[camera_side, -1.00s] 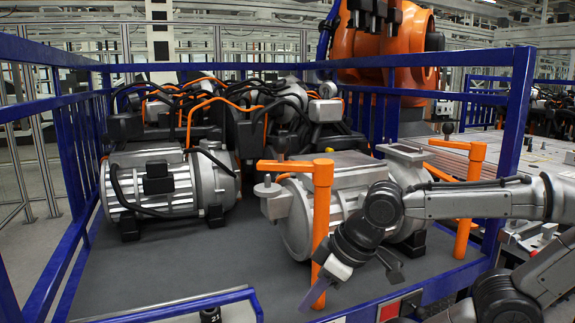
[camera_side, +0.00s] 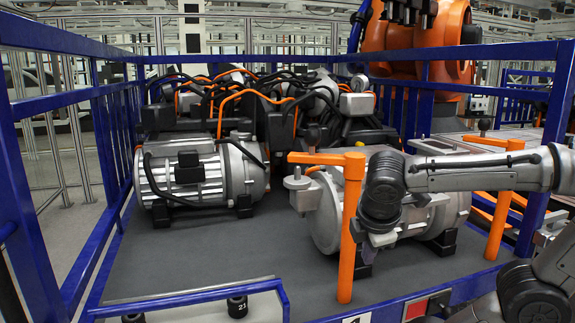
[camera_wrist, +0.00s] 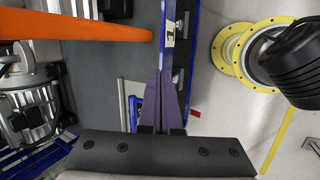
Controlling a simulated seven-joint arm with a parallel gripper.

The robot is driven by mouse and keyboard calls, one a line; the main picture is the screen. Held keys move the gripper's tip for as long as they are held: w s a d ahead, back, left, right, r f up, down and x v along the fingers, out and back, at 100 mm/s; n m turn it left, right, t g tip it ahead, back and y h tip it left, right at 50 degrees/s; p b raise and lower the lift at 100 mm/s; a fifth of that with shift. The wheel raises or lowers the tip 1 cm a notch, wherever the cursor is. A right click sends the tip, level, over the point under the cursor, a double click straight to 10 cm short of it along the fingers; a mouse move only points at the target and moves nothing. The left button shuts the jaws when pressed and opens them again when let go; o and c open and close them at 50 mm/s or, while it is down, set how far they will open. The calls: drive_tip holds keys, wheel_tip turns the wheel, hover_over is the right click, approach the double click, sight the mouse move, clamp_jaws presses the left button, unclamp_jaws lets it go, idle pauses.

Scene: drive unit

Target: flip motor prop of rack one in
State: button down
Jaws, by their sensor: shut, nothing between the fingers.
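An orange prop (camera_side: 350,225) stands upright at the front of the rack, and its top arm points left across the end of the grey right-hand motor (camera_side: 325,215). A second orange prop (camera_side: 500,222) stands at the rack's right side. My gripper (camera_side: 376,240) is just right of the front prop in the side view, its fingers mostly hidden there. In the wrist view my gripper (camera_wrist: 161,72) is shut and empty, and the orange prop (camera_wrist: 75,28) lies to its upper left. I cannot tell whether they touch in the side view; they look apart in the wrist view.
Blue rack rails (camera_side: 65,95) enclose the grey deck (camera_side: 230,255). Another motor (camera_side: 190,180) sits at the left, with cabled units (camera_side: 255,110) behind. A yellow ring (camera_wrist: 229,48) shows on the pale floor outside the rack. The front middle of the deck is clear.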

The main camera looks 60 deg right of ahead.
sight(288, 161)
drive_tip(key=w+d+r+n+g+h, duration=0.1)
drive_tip(key=w+d+r+n+h, duration=0.4)
drive_tip(key=w+r+n+h, duration=0.45)
drive_tip(key=w+a+r+n+t+h, duration=0.2)
drive_tip(key=w+a+n+t, duration=0.1)
drive_tip(key=w+a, duration=0.5)
drive_tip(key=shift+w+a+n+t, duration=0.25)
drive_tip(key=shift+w+n+t, duration=0.15)
drive_tip(key=shift+w, duration=0.75)
drive_tip(key=x, duration=1.4)
drive_tip(key=shift+r, duration=0.25)
drive_tip(key=shift+w+d, duration=0.1)
drive_tip(key=shift+d, duration=0.05)
